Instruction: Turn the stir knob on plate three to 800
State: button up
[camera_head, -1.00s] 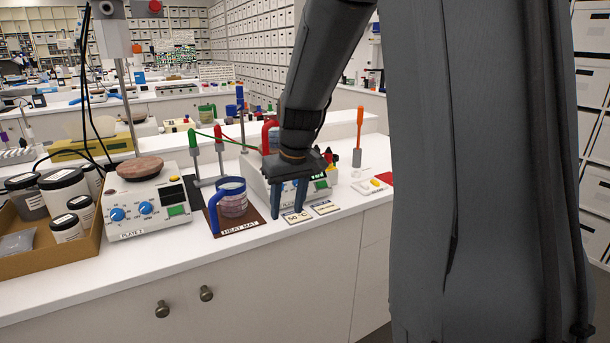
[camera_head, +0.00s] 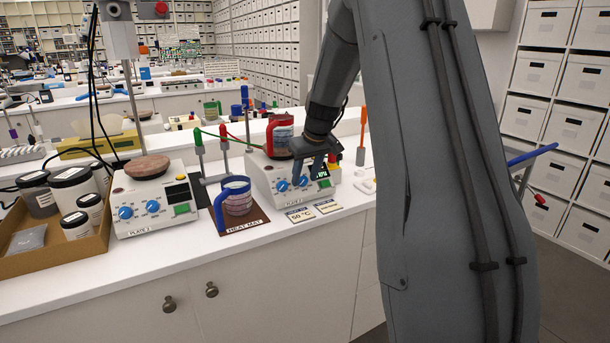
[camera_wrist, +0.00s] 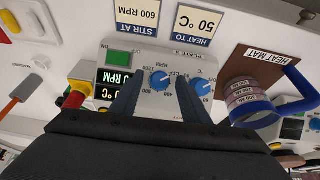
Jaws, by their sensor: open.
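Plate three (camera_head: 262,182) is a white hotplate with two blue knobs, a dark display and a green button. In the wrist view, its stir knob (camera_wrist: 159,80) has an RPM scale up to 1200 and appears between my fingertips. The heat knob (camera_wrist: 203,87), marked °C, is just outside the right finger. My gripper (camera_wrist: 157,92) is open and points at the panel; it also shows at the plate's front in the head view (camera_head: 308,178). I cannot tell whether the fingers touch the knob.
Cards reading "STIR AT 600 RPM" (camera_wrist: 138,14) and "HEAT TO 50 °C" (camera_wrist: 200,24) lie before the plate. A red-handled jug (camera_head: 281,139) stands on it. A blue-handled mug (camera_head: 236,198) on the heat mat (camera_head: 256,219) is close by. Another plate (camera_head: 150,222) stands left.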

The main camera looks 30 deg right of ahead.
jog(key=shift+w+f, duration=0.1)
jog(key=shift+f, duration=0.05)
jog(key=shift+c, duration=0.3)
jog(key=c, duration=1)
